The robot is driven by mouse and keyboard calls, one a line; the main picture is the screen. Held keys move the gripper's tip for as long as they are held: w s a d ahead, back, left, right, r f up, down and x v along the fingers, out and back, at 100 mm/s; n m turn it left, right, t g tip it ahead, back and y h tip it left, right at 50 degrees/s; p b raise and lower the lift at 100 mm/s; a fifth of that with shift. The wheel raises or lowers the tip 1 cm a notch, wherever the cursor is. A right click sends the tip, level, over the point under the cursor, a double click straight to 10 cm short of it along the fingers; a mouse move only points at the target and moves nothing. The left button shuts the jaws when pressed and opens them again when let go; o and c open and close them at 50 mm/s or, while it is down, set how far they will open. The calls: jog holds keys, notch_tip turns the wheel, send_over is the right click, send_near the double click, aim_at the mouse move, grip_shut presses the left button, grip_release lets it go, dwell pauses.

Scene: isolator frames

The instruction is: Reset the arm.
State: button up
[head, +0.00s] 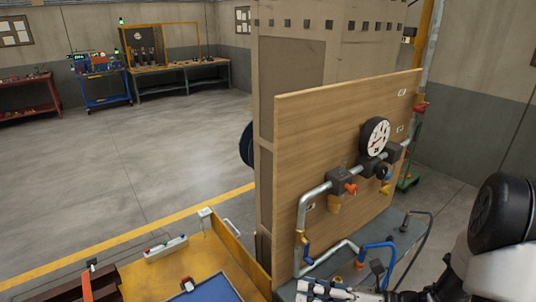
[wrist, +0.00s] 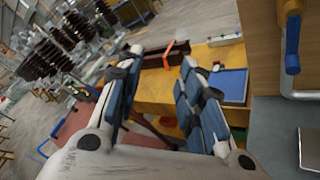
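My gripper (wrist: 160,66) shows in the wrist view with its two blue-padded fingers spread apart. Nothing is held between them. The yellow bench top lies beyond the fingertips. In the head view, part of my gripper (head: 305,290) shows at the bottom edge, low in front of the pipe panel and right of the yellow bench. My arm comes in from the lower right, with a dark round joint at the right edge. Much of the arm is out of frame.
A wooden panel (head: 310,140) carries grey pipes, a round gauge (head: 375,136) and coloured valve handles. A grey bench stands below it. The yellow bench (head: 180,273) holds a blue tray (head: 212,291) and a brown toolbox (wrist: 167,55). Open floor (head: 130,160) lies behind, left.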

jog(key=s+a+r+n+g+h+b, duration=0.1)
jog(key=s+a+r+n+g+h, duration=0.15)
jog(key=s+n, duration=0.45)
jog(key=s+a+r+n+g+h+b, duration=0.1)
jog(key=s+a+r+n+g+h, duration=0.1)
jog(key=s+n+g+h, duration=0.5)
jog(key=s+d+r+n+t+h, duration=0.1)
jog(key=d+n+t, duration=0.3)
jog(key=n, duration=0.4)
jog(key=s+d+r+n+t+h+b, duration=0.1)
jog(key=s+d+r+n+t+h, duration=0.1)
jog(key=n, duration=0.6)
jog(key=d+r+t+h, duration=0.1)
jog(key=d+t+h, duration=0.1)
jog(key=shift+r+n+h, duration=0.35)
jog(key=shift+n, duration=0.05)
jog(key=shift+t, duration=0.25)
